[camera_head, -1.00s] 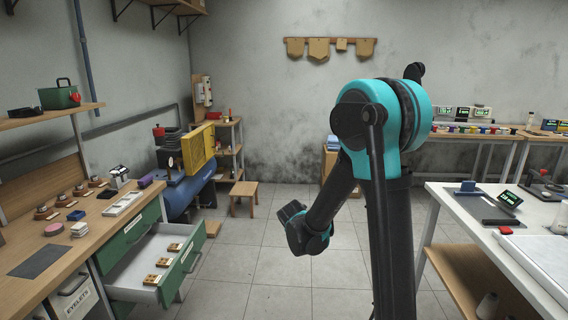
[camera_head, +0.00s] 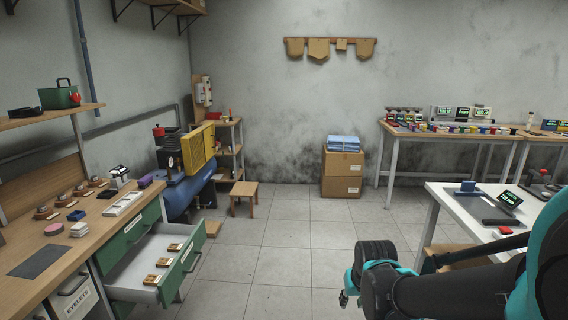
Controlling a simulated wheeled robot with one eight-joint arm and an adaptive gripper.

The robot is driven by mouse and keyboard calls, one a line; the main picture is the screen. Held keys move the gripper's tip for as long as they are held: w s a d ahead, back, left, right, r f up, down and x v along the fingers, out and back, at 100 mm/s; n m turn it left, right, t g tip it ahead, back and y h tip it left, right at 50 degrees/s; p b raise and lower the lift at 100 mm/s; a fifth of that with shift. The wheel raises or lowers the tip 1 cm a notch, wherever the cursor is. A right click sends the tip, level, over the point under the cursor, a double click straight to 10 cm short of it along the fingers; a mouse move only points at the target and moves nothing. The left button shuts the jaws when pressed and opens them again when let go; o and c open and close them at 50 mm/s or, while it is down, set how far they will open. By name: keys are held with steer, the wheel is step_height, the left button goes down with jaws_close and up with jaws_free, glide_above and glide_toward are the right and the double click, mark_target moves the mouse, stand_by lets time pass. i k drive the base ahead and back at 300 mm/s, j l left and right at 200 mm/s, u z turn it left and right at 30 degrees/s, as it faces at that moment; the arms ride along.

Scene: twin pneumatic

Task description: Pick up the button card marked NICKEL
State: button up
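No lettering that reads NICKEL can be made out on any card. The open drawer (camera_head: 140,287) under the left bench holds several small tan-and-gold pieces (camera_head: 174,247); they may be button cards, but their markings are too small to read. My gripper (camera_head: 346,298) is at the lower right of the middle, partly hidden behind my wrist. Its fingers are small and dark, and whether they are open or shut cannot be told. It is over the floor, well to the right of the drawer, and I see nothing held in it.
The left bench (camera_head: 88,235) carries several small round stands, a white tray (camera_head: 124,203) and a dark mat (camera_head: 38,261). A stool (camera_head: 243,188) and a blue compressor tank (camera_head: 190,195) stand behind. A white table (camera_head: 452,203) is at right. The middle floor is clear.

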mark_target(173, 247)
steer(key=u, duration=1.45)
